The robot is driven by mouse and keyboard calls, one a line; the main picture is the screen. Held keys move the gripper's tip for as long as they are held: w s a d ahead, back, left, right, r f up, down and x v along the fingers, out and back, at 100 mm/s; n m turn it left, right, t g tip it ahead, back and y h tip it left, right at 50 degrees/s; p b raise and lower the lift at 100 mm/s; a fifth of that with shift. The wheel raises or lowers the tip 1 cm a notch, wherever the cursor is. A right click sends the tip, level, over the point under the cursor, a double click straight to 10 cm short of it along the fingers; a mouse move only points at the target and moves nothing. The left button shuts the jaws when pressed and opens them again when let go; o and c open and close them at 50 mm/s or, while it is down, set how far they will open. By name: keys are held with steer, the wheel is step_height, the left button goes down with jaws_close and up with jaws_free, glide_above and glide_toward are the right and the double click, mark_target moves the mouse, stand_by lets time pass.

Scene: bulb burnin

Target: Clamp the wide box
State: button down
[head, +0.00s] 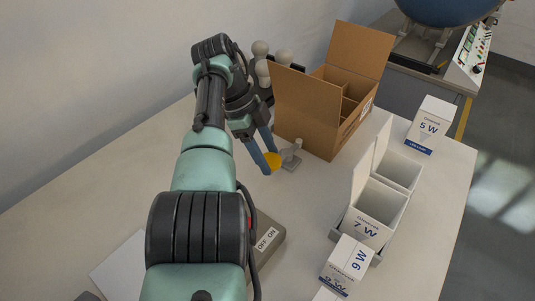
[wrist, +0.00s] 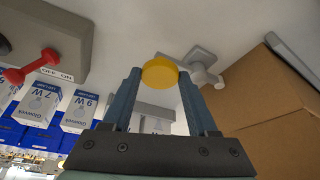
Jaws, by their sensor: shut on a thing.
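My gripper (head: 270,162) is low over the white table, its two blue fingers shut on a yellow round knob (head: 274,160). In the wrist view the knob (wrist: 160,73) sits between the fingertips (wrist: 159,76). It meets or overlaps a grey clamp-like fitting (wrist: 201,62) with a square plate and a short rod; I cannot tell if they are joined. The fitting also shows in the head view (head: 291,157). Just behind it stands a wide brown cardboard box (head: 307,137), flaps up, with dividers inside. The fitting is close to its near side; contact is unclear.
A grey switch box (head: 262,247) with a red lever (wrist: 32,68) is near my arm. Pale bulbs (head: 261,48) stand behind my gripper.

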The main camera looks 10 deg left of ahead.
steer(key=shift+w, duration=0.1)
stand_by(0.4)
steer(key=shift+c, duration=0.9)
jaws_free()
